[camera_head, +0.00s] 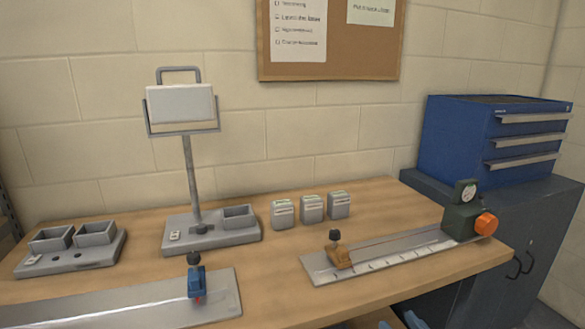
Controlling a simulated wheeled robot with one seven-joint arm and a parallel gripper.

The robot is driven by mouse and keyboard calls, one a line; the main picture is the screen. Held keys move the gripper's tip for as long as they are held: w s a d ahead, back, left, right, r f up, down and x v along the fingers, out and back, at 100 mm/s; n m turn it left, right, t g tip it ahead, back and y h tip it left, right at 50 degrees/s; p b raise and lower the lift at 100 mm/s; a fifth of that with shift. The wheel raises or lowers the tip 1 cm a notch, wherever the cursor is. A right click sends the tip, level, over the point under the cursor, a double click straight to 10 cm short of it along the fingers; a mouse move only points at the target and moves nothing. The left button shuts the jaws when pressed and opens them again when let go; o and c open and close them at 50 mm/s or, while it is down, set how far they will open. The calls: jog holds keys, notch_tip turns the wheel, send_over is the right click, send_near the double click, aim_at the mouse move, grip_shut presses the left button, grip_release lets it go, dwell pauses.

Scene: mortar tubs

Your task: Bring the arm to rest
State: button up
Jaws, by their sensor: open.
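My gripper and arm do not show in the head view. The wooden workbench (375,215) stands in front of me. On it, at the back left, a grey stand (188,170) on a flat base carries a pale box-shaped head at its top.
Two open grey tubs (75,239) sit on a tray at left. Several small grey blocks (311,208) stand mid-bench. A blue slider (197,281) and an orange slider (338,256) sit on metal plates. A dark green unit (462,219) is at right, near a blue drawer cabinet (455,140).

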jog(key=s+d+f+n+g+h, duration=0.1)
jog(key=s+f+n+h, duration=0.15)
jog(key=s+n, duration=0.6)
jog(key=s+d+f+n+g+h, duration=0.15)
jog(key=s+f+n, duration=0.25)
jog(key=s, duration=0.9)
jog(key=s+r+n, duration=0.5)
jog(key=s+n, duration=0.4)
jog(key=s+a+r+n+h, duration=0.1)
jog(key=s+r+n, duration=0.5)
jog(key=s+n, duration=0.4)
jog(key=shift+r, duration=0.25)
jog(key=shift+n, duration=0.25)
